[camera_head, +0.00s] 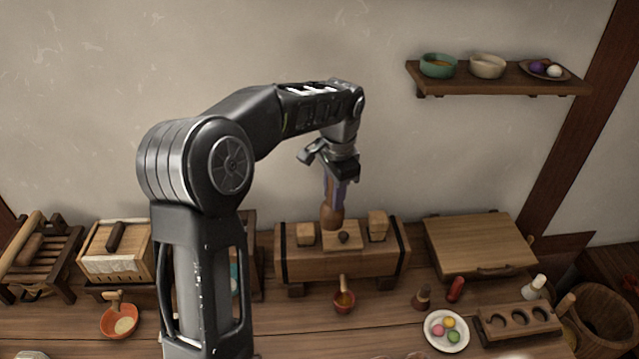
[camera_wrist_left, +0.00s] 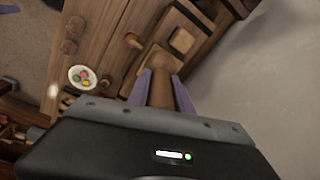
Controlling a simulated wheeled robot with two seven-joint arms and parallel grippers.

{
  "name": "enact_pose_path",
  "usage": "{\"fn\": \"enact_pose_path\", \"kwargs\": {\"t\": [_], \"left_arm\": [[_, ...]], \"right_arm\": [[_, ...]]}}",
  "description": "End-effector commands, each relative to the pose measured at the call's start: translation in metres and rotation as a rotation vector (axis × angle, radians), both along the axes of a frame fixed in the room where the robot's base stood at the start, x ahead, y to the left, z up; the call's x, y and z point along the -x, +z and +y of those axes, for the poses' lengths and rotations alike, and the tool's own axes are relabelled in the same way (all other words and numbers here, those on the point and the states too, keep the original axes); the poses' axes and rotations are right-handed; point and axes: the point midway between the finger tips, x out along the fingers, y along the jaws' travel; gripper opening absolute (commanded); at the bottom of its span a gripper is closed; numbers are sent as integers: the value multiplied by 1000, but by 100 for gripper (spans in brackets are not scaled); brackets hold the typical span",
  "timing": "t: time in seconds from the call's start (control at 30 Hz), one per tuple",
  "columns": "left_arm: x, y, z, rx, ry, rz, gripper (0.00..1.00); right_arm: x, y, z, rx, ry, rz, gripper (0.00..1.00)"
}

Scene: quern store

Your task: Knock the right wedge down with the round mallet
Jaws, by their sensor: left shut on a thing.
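My left gripper (camera_head: 338,186) is shut on the handle of the round mallet (camera_head: 332,215) and points down. The mallet's brown round head hangs low, over the middle of the wooden press block (camera_head: 295,268) and between the wedges. In the left wrist view the mallet (camera_wrist_left: 161,92) sits between my left fingers (camera_wrist_left: 164,88). The right wedge (camera_head: 377,224) stands upright in the block, to the right of the mallet and apart from it. The left wedge (camera_head: 305,234) sits lower. Whether the mallet touches the middle piece (camera_head: 347,240) cannot be told. My right gripper is out of view.
A wall shelf (camera_head: 500,82) hangs above right. A slatted rack (camera_head: 40,262) is far left.

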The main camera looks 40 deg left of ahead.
Motion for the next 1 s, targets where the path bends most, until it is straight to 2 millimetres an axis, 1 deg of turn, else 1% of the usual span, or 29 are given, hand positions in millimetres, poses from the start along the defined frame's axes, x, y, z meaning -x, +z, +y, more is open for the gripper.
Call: {"fn": "enact_pose_path", "kwargs": {"t": [0.03, 0.2, 0.3, 0.43, 0.5, 0.6, 1.0], "left_arm": [[-3, -15, -20, 1, 37, 4, 0], [-6, -51, -84, -2, 225, 10, 0], [-4, -69, -116, -8, 328, 8, 0], [0, -85, -145, -17, 428, 2, 0], [2, -90, -154, -20, 465, -1, 0], [3, -93, -162, -21, 494, -5, 0], [4, -93, -163, -21, 503, -6, 0]], "right_arm": [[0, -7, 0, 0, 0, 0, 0], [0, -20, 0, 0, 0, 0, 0], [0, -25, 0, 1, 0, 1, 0], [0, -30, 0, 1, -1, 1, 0], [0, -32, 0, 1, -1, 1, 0], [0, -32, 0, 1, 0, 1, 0], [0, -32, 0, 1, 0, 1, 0]]}}
